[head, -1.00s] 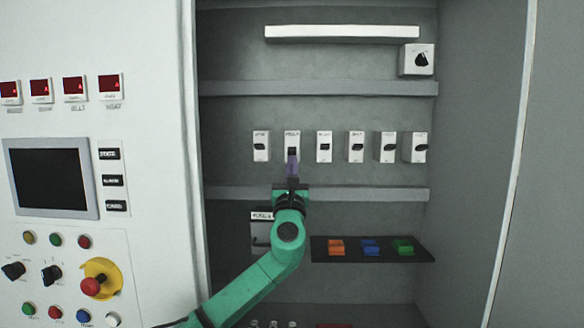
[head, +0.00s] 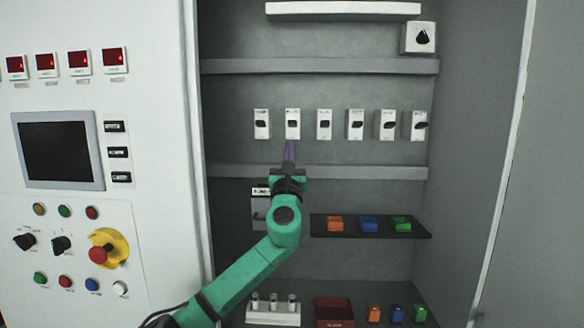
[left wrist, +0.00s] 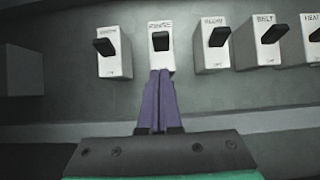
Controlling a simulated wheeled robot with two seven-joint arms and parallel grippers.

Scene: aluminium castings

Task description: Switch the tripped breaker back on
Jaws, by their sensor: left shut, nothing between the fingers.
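A row of several white breakers with black levers is on the cabinet's back wall. The second breaker from the left (head: 293,124) has its lever at mid face; it also shows in the left wrist view (left wrist: 161,47), where its lever looks squarer and shorter than those beside it. The first breaker (head: 262,124) and third breaker (head: 324,124) flank it. I cannot tell from the levers which one is tripped. My left gripper (head: 290,150) is shut and empty, its purple fingertips (left wrist: 161,76) just below the second breaker's lower edge. My right gripper is out of view.
Grey rails (head: 370,172) run below and above the breakers. A dark shelf (head: 330,230) holds coloured blocks. A rotary switch (head: 418,38) is at upper right. A control panel with a red emergency button (head: 100,254) stands at left.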

